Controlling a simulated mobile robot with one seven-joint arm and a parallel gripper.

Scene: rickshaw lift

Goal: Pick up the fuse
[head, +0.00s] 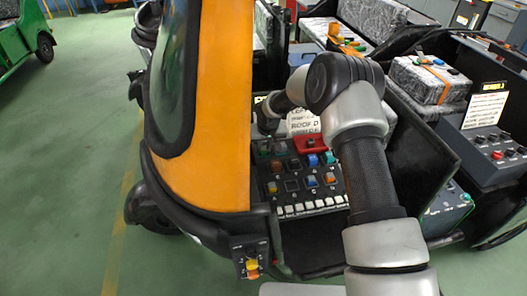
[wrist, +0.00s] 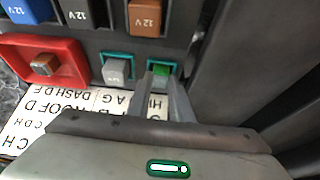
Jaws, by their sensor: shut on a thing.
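In the wrist view, my gripper (wrist: 160,82) is shut on a small green fuse (wrist: 161,70). The fuse is at a teal-rimmed socket of the dark panel, right of a grey fuse (wrist: 117,70) marked 12V. The fingers cover most of it, so I cannot tell whether it is seated or lifted. In the head view, my arm reaches over the fuse panel (head: 300,205) of the orange rickshaw (head: 224,110), and the fingertips are not clear.
Blue (wrist: 28,12), black (wrist: 85,12) and brown (wrist: 148,15) fuses sit beyond the green one. A red block (wrist: 75,65) lies left of the grey fuse, above a white label sheet (wrist: 60,112). A dark wall (wrist: 235,70) stands close at right.

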